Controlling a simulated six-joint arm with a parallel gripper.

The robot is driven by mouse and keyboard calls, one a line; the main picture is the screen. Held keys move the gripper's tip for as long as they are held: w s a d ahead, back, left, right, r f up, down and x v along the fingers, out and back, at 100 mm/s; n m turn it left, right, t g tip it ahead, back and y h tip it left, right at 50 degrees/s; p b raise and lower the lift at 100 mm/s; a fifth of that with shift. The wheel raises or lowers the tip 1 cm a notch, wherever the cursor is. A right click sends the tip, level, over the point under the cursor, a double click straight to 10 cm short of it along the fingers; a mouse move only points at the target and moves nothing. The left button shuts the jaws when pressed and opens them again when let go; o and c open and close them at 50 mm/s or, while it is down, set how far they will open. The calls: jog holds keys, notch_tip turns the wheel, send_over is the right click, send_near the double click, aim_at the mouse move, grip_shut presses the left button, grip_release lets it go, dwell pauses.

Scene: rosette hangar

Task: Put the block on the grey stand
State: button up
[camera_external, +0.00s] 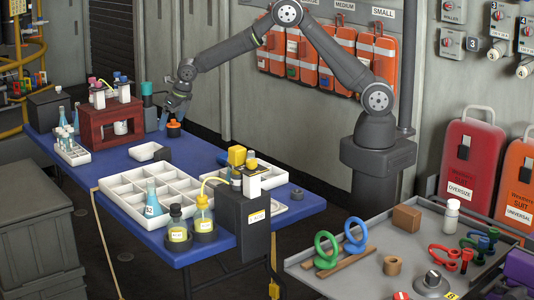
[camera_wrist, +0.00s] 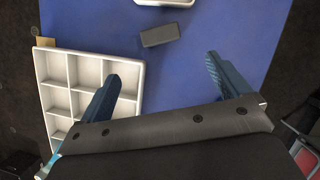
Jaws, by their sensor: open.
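A dark grey oblong block (camera_wrist: 161,35) lies on the blue table, next to a small white tray (camera_wrist: 165,2) at the top of the wrist view. In the external view the dark piece (camera_external: 162,154) is beside that small tray (camera_external: 142,151). I cannot tell whether this is the task's block or its grey stand. A brown block (camera_external: 406,218) sits on the grey bench at right. My gripper (camera_external: 176,108) is above the far part of the table. In the wrist view its blue fingers (camera_wrist: 162,78) are wide apart with only bare table between them.
A white compartment tray (camera_wrist: 93,58) lies beside the left finger. An orange-topped piece (camera_external: 173,127) is just below my gripper. A red-brown rack (camera_external: 108,125) stands to its left. Flasks (camera_external: 202,222) and a dark grey box (camera_external: 242,218) stand near the front.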

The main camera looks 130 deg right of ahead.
aim_at(163, 150)
jog(key=x, duration=1.5)
jog(key=shift+w+d, duration=0.1)
jog(key=c, duration=1.2)
jog(key=shift+r, duration=0.1)
